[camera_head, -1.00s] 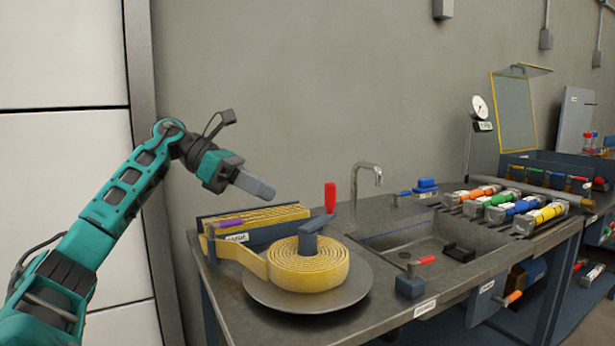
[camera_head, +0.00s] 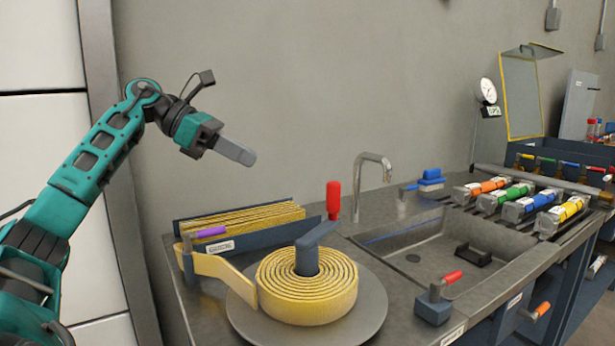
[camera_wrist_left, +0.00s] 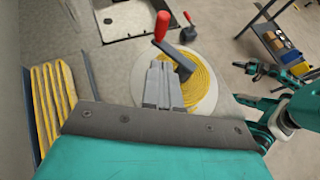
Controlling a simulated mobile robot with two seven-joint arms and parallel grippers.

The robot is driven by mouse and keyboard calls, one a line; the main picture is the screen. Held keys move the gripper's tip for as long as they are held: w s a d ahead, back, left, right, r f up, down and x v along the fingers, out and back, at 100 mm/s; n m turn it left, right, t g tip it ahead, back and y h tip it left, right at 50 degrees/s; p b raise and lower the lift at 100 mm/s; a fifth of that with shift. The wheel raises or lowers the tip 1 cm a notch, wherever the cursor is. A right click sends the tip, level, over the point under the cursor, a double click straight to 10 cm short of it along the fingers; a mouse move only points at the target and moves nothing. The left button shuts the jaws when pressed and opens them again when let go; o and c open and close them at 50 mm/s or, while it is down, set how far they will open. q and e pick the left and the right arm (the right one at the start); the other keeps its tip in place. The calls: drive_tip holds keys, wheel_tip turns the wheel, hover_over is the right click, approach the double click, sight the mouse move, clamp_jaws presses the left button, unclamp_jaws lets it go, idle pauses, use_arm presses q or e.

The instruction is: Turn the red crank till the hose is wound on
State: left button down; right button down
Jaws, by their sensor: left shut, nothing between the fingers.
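The red crank handle (camera_head: 333,200) stands upright at the end of a dark blue crank arm (camera_head: 312,236) over the reel. The yellow hose (camera_head: 306,287) lies in a flat coil on a round grey plate (camera_head: 364,318). From the coil's left a strip of hose runs to folded hose (camera_head: 245,222) in a blue rack. My left gripper (camera_head: 238,152) is shut and empty, above and left of the crank, apart from it. In the left wrist view the red handle (camera_wrist_left: 162,26) shows beyond the shut fingers (camera_wrist_left: 163,85).
A sink (camera_head: 430,250) with a faucet (camera_head: 372,178) lies right of the reel. A smaller red-handled lever (camera_head: 436,302) stands at the sink's front edge. Several coloured rolls (camera_head: 525,205) lie at the right. Space above the reel is clear.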

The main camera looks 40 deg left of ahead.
use_arm(q)
drive_tip(key=d+r+p+x, duration=0.1)
drive_tip(key=p+x, duration=0.2)
drive_tip(key=x, duration=0.9)
drive_tip(key=shift+w+d+r, duration=0.2)
drive_tip(key=shift+w, duration=0.35)
